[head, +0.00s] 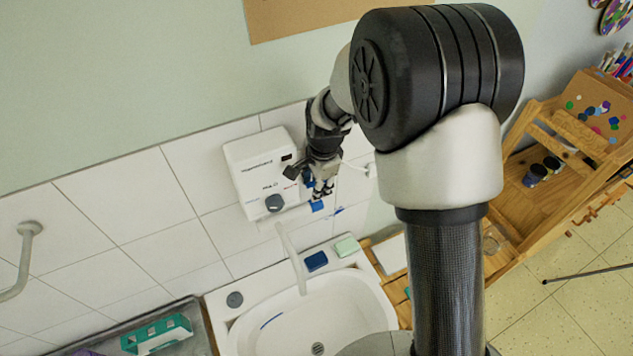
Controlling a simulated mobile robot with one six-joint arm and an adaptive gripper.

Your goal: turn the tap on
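A white wall-mounted water heater box (262,172) hangs on the tiles above the sink, with a dark round knob (275,202) at its lower front. The tap's pale spout (290,258) runs from below the box down over the basin. A small blue piece, possibly the tap's handle (317,206), shows just right of the box's lower edge. My gripper (321,193) is at the box's right side, pointing down, with its fingertips close to the blue piece. Whether they touch it, and how far the fingers are apart, is too small to tell. No water flow is visible.
The white sink (375,312) is below. A blue sponge (316,261) and a pale green soap bar (346,246) lie on its back rim. A teal holder (157,335) is at the left, a grab rail (25,262) on the wall, and a wooden easel (560,180) at the right.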

